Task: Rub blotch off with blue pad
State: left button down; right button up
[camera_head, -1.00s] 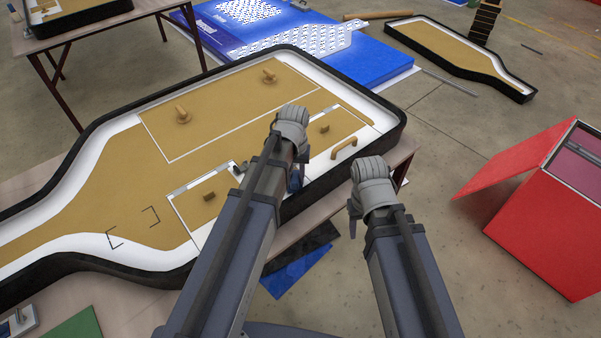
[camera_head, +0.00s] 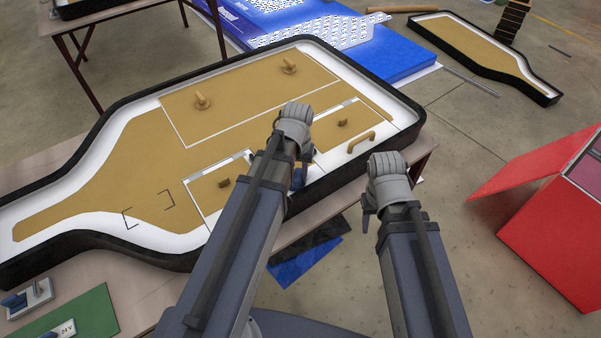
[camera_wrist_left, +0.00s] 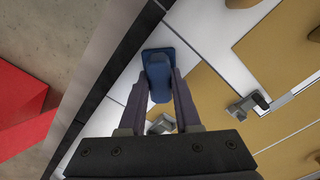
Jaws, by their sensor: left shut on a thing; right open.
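The bottle-shaped lightbox (camera_head: 112,248) has a black rim, white edges and tan panels, and lies on a table. My left gripper (camera_wrist_left: 160,88) is shut on the blue pad (camera_wrist_left: 158,62), which has a dark blue flat base and a rounded grip. The pad is over the white border near the black rim; I cannot tell whether it touches. In the head view only a bit of the pad (camera_head: 298,178) shows beside my left wrist. My right gripper (camera_head: 371,203) hangs outside the box's near right rim, empty, its fingers mostly hidden. I cannot make out a blotch.
Dark corner marks (camera_head: 148,208) frame a spot on the box's near left part. Knobs (camera_head: 203,101) and a wooden handle (camera_head: 361,142) stand up from the panels. A green mat (camera_head: 90,310) and a blue-handled tool (camera_head: 14,301) lie at lower left. A red box (camera_head: 555,240) stands right.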

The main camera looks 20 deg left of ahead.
pick_arm(q)
notch_tip(320, 180, up, 6)
jog(key=p, duration=0.6)
jog(key=shift+w, duration=0.1)
notch_tip(320, 180, up, 3)
jog(key=p, duration=0.3)
jog(key=shift+r, duration=0.1)
dwell(0.5)
